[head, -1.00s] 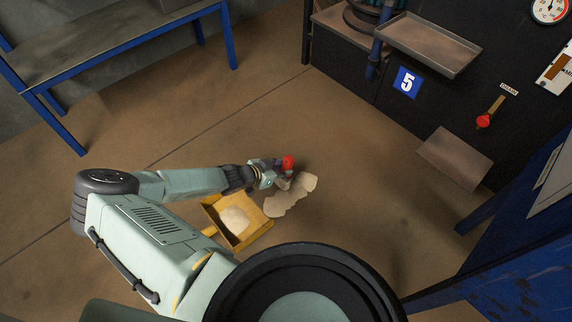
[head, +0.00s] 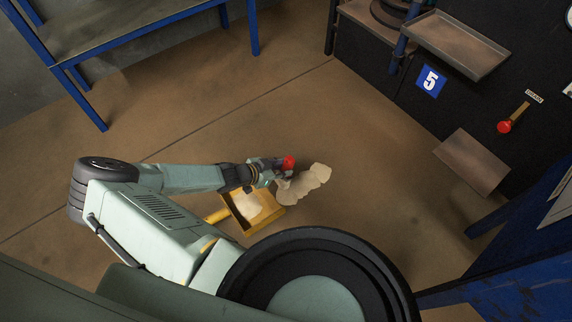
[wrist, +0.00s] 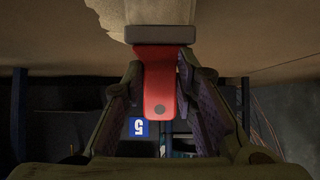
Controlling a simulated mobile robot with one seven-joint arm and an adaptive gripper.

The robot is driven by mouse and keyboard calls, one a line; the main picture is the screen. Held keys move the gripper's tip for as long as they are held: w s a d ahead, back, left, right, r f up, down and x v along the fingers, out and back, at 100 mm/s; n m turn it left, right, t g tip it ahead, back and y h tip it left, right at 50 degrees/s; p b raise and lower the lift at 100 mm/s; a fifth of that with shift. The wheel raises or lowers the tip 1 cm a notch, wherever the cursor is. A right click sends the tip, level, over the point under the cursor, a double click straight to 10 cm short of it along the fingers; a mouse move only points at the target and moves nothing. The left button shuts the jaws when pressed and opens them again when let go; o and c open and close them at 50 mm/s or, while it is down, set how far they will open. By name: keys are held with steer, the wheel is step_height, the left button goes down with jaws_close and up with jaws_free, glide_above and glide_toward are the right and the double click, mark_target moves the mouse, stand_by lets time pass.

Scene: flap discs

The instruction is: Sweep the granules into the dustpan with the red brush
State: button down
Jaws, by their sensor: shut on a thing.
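My gripper (head: 272,170) is shut on the red brush (head: 289,162), low over the floor. In the wrist view the red handle (wrist: 160,90) stands between the two fingers, with a grey-brown head at its end against the pale granules (wrist: 160,12). In the head view the granules (head: 305,184) lie in an irregular patch on the floor, just right of the yellow dustpan (head: 268,218). A pale heap of granules (head: 246,205) lies inside the dustpan. My arm and gripper hide part of the dustpan's far side. Exact contact between brush head and floor cannot be told.
A blue-framed bench (head: 130,25) stands at the upper left. A dark machine with a grey tray (head: 455,45) and a lower brown plate (head: 470,163) stands at the right. A blue frame (head: 500,270) is at the lower right. The floor beyond the granules is clear.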

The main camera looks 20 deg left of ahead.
steer(key=shift+s+a+f, duration=0.1)
steer(key=shift+s+a, duration=0.6)
steer(key=shift+s, duration=0.2)
step_height(320, 180, up, 5)
steer(key=p, duration=0.5)
